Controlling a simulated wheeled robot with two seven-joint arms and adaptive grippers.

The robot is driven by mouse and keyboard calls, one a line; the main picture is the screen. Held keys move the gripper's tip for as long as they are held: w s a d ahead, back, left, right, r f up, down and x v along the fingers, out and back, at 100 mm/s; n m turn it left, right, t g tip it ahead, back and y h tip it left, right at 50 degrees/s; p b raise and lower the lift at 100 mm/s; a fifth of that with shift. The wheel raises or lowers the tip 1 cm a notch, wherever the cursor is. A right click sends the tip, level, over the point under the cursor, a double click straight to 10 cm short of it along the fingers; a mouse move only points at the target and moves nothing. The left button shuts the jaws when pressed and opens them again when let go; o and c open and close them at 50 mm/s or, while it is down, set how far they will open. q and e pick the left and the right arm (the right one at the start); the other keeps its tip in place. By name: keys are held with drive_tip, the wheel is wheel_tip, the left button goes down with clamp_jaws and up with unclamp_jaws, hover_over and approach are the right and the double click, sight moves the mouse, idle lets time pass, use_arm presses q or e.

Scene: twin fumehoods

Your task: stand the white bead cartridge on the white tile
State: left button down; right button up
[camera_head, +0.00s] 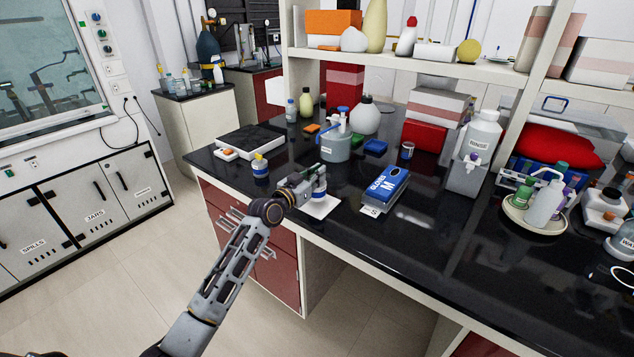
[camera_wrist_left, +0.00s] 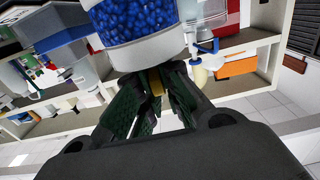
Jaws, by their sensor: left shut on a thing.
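The white bead cartridge (camera_head: 320,189) shows in the head view at the tip of my left gripper (camera_head: 309,182), partly hidden by it. In the left wrist view the cartridge (camera_wrist_left: 138,22) is large, with a clear band of blue beads above a white lower rim. My left gripper (camera_wrist_left: 152,95) is shut on it. The white tile (camera_head: 322,209) lies flat on the black bench near its front edge, directly below the cartridge in the head view. The cartridge looks roughly upright; I cannot tell whether its base touches the tile. My right gripper is out of view.
A blue box (camera_head: 385,186) lies right of the tile, by a white label card. A small yellow-capped bottle (camera_head: 260,166) stands to the left. A grey canister (camera_head: 335,146) with a blue handle stands behind. Open bench lies further right.

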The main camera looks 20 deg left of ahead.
use_arm(q)
wheel_tip(320, 180, down, 2)
drive_tip(key=shift+f, duration=0.3)
drive_tip(key=c, duration=1.6)
unclamp_jaws()
drive_tip(key=shift+o, duration=0.2)
drive_tip(key=shift+s+a, duration=0.2)
drive_tip(key=shift+s, duration=0.3)
drive_tip(key=shift+v, duration=3.85)
drive_tip(key=shift+b+v, duration=0.35)
drive_tip(key=shift+v, duration=1.25)
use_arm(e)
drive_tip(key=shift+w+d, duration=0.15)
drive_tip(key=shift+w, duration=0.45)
